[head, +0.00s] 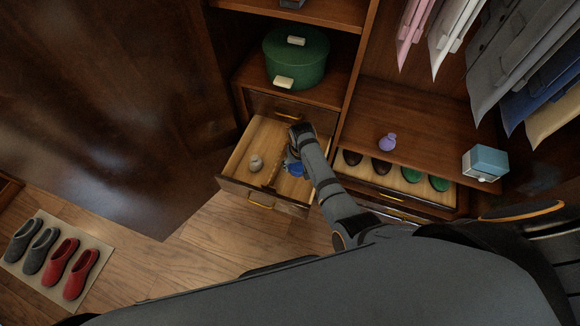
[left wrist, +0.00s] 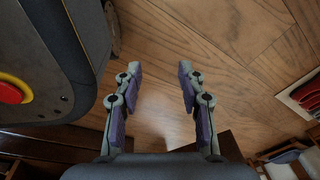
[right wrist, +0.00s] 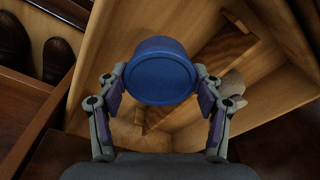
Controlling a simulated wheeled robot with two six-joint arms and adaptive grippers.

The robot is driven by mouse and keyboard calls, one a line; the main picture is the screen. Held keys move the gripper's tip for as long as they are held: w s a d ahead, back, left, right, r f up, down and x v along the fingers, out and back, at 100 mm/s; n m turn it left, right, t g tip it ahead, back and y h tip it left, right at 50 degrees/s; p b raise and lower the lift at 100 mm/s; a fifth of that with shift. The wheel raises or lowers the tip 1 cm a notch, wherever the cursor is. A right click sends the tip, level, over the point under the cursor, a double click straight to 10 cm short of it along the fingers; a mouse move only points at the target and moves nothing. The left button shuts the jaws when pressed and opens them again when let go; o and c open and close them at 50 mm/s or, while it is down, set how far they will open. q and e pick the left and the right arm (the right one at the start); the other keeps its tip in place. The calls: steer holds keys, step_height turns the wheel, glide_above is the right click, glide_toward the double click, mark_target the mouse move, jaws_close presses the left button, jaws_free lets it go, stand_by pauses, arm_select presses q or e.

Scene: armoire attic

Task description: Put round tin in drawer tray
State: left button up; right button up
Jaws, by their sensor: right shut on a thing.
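The round tin is blue; it shows in the right wrist view (right wrist: 160,75) and partly in the head view (head: 296,170). My right gripper (right wrist: 160,88) is shut on its sides and holds it over the open drawer (head: 236,186). The drawer is pale wood inside, with a divider (head: 272,168); the tin is over the part right of it. Whether the tin touches the drawer floor cannot be told. My left gripper (left wrist: 157,85) is open and empty above the wooden floor; it is not seen in the head view.
A small beige object (head: 256,163) lies in the drawer's left part. A green round box (head: 296,58) stands on the shelf above. A purple bottle (head: 388,142) and blue-white box (head: 485,163) stand on the right shelf, above a shoe drawer (head: 395,172). Slippers (head: 52,260) lie on a mat.

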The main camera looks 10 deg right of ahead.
arm_select(q)
steer(key=w+b, duration=0.5)
steer(key=w, duration=0.3)
arm_select(e)
step_height(320, 180, down, 5)
steer(key=shift+f, duration=0.35)
steer(key=shift+f+b, duration=0.15)
steer(key=shift+b, duration=0.2)
step_height(320, 180, down, 2)
steer(key=b, duration=0.2)
steer(key=shift+b, duration=0.3)
steer(key=shift+f+b, duration=0.6)
steer(key=shift+b, duration=0.1)
arm_select(q)
steer(key=w+d+r, duration=0.2)
steer(key=r, duration=0.7)
steer(key=w+d+r, duration=0.3)
steer(key=r, duration=0.6)
steer(key=shift+h, duration=0.4)
